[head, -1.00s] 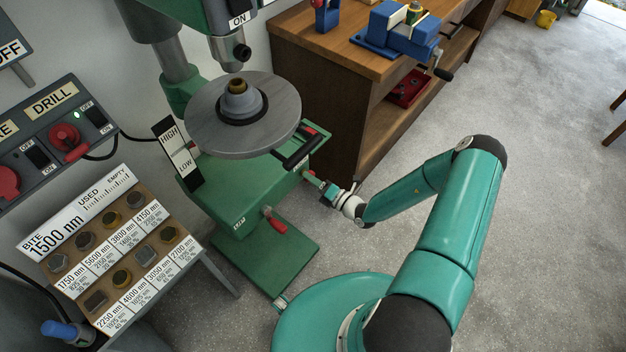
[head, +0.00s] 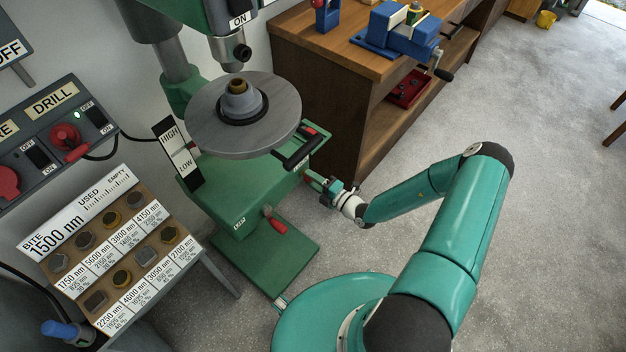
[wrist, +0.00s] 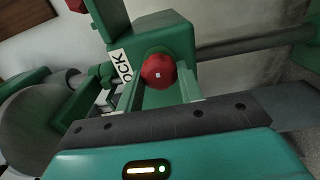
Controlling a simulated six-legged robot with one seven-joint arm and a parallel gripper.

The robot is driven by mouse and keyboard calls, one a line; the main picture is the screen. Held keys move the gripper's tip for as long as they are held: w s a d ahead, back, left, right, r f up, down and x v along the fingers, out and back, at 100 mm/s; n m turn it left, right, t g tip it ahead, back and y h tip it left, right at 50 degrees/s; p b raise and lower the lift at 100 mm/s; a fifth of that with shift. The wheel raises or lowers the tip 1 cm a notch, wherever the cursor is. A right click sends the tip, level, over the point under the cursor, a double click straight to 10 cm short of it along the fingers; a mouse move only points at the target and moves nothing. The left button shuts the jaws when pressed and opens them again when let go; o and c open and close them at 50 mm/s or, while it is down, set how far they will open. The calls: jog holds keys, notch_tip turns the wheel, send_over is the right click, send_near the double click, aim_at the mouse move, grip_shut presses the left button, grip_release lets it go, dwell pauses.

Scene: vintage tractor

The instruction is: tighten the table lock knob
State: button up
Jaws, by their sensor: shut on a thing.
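The table lock knob (wrist: 158,72) is red and round, on a green housing beside a white label ending in "OCK" in the wrist view. My gripper (wrist: 159,80) has one finger on each side of the knob and is shut on it. In the head view my gripper (head: 316,182) is at the right side of the green drill press, below the round grey table (head: 205,118). There the knob is mostly hidden by the fingers.
A black-gripped handle (head: 299,154) sticks out just above my gripper. A red-handled lever (head: 276,224) is lower on the press. A wooden workbench (head: 325,100) with a blue vise (head: 400,35) stands behind. The floor to the right is clear.

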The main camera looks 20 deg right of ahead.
jog(key=shift+s, duration=0.1)
jog(key=o, duration=1)
jog(key=v, duration=1.3)
jog(key=shift+s+d, duration=0.3)
